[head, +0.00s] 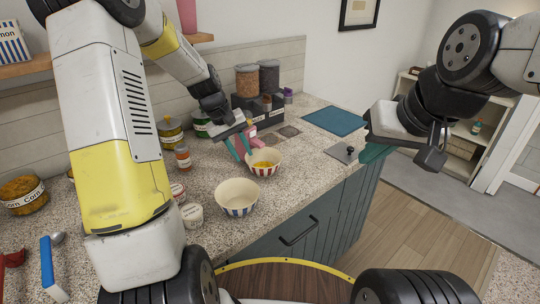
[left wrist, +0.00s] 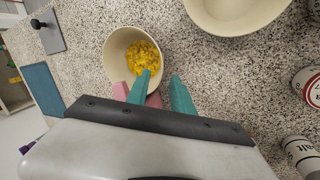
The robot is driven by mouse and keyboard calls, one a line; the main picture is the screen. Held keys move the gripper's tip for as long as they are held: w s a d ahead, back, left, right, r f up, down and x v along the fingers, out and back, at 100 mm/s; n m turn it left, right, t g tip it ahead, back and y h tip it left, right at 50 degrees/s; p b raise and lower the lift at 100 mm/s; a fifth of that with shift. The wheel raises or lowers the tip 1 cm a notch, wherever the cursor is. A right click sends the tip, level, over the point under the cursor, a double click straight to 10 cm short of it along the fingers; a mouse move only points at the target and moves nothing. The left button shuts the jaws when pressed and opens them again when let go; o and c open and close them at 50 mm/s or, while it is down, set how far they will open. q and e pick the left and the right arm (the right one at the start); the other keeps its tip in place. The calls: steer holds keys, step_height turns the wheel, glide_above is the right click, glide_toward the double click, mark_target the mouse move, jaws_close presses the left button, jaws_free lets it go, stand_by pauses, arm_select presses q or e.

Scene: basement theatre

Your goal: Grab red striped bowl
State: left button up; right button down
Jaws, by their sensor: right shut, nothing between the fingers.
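The red striped bowl (head: 263,172) stands upright on the speckled counter, with yellow bits inside. In the left wrist view the bowl (left wrist: 115,50) shows its pale inside and the yellow bits. My left gripper (head: 243,150) is at the bowl's far left side. One fingertip overlaps the bowl's rim and the other is outside; contact cannot be told. My right gripper (head: 373,153) is shut and empty near the counter's right end.
A blue striped bowl (head: 238,207) stands close in front of the red one. Jars (head: 183,157) and small tubs (head: 191,214) stand to the left. A grey board with a knob (head: 347,151) and a teal mat (head: 334,121) lie to the right. A pink object (head: 256,136) is behind the left fingers.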

mark_target(248, 162)
arm_select(q)
steer(key=x, duration=0.5)
steer(key=shift+w+f, duration=0.15)
steer(key=shift+w, duration=0.05)
steer(key=shift+c, duration=0.5)
jaws_close()
stand_by(0.6)
